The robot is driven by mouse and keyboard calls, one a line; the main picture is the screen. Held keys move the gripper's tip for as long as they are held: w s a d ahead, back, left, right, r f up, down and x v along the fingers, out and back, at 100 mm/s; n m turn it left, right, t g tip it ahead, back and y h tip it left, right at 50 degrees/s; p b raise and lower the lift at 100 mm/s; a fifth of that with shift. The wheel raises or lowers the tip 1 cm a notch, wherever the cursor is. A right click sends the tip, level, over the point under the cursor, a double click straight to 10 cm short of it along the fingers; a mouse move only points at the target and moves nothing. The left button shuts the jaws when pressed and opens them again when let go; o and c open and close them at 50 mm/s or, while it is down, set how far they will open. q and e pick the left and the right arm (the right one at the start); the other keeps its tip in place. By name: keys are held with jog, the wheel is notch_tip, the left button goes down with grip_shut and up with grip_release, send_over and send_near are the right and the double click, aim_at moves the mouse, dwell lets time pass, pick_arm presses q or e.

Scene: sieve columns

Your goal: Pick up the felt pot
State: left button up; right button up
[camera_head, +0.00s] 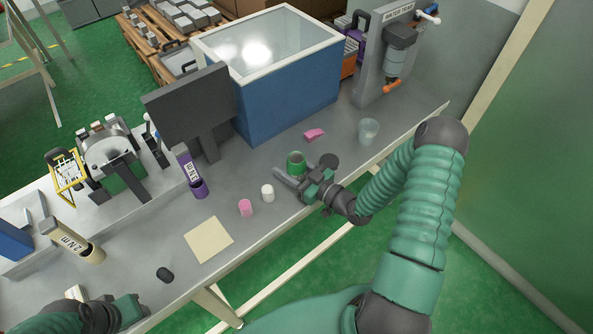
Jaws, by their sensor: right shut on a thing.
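The felt pot, as I take it, is a small green open-topped pot (296,160) with a dark inside, at the front right of the grey bench. My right gripper (297,177) reaches it from the front right and is shut on it. The gripper hides the pot's lower side, and I cannot tell whether its base touches the bench. My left gripper (138,306) is low at the lower left by the front edge. Its fingers are too unclear to tell whether it is open.
A white cylinder (267,193) and a pink one (245,208) stand left of the pot. A pink block (314,134) and a clear cup (368,131) are behind and right. A blue glass-topped box (290,100) stands behind. A beige sheet (208,240) lies near the front edge.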

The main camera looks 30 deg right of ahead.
jog(key=shift+a, duration=0.1)
jog(key=c, duration=0.5)
jog(key=shift+r, duration=0.5)
notch_tip(320, 180, up, 2)
jog(key=shift+r+p, duration=0.15)
jog(key=shift+p, duration=0.2)
jog(key=s+a, duration=0.4)
jog(key=s+a+r, duration=0.1)
jog(key=s+a, duration=0.1)
jog(key=s, duration=0.1)
jog(key=shift+a+r, duration=0.1)
jog(key=shift+a, duration=0.25)
jog(key=s+a+p, duration=0.2)
jog(key=s+a+r+p, duration=0.1)
jog(key=s+a+p, duration=0.1)
jog(key=p, duration=0.1)
jog(key=shift+s, duration=0.15)
jog(key=shift+s+a+f, duration=0.1)
jog(key=shift+s+f, duration=0.1)
jog(key=shift+f, duration=0.1)
